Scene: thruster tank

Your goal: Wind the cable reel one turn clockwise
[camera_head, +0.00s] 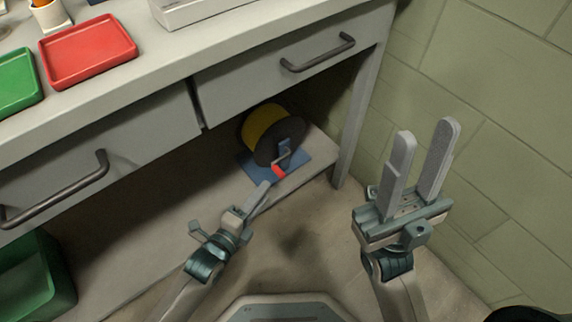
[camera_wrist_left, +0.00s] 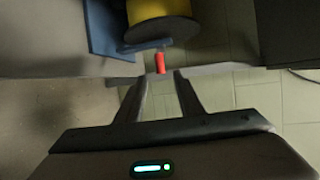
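The cable reel (camera_head: 262,122) has a yellow drum and dark round flanges. It stands on a blue base (camera_head: 296,164) on the low shelf under the bench. Its crank has a red handle (camera_head: 278,172) at the lower front. In the left wrist view, the reel (camera_wrist_left: 160,32) is at the top, with the red handle (camera_wrist_left: 160,62) just beyond the gap between my fingertips. My left gripper (camera_wrist_left: 160,77) is open and empty, close to the handle but apart from it. It also shows in the head view (camera_head: 263,190). My right gripper (camera_head: 426,132) is open and empty, away to the right of the reel.
The grey bench above has drawers with dark handles (camera_head: 318,54). A bench leg (camera_head: 362,105) stands right of the reel, and a block wall (camera_head: 490,130) is further right. Red (camera_head: 88,50) and green trays (camera_head: 18,80) lie on top. A green bin (camera_head: 40,280) is at lower left.

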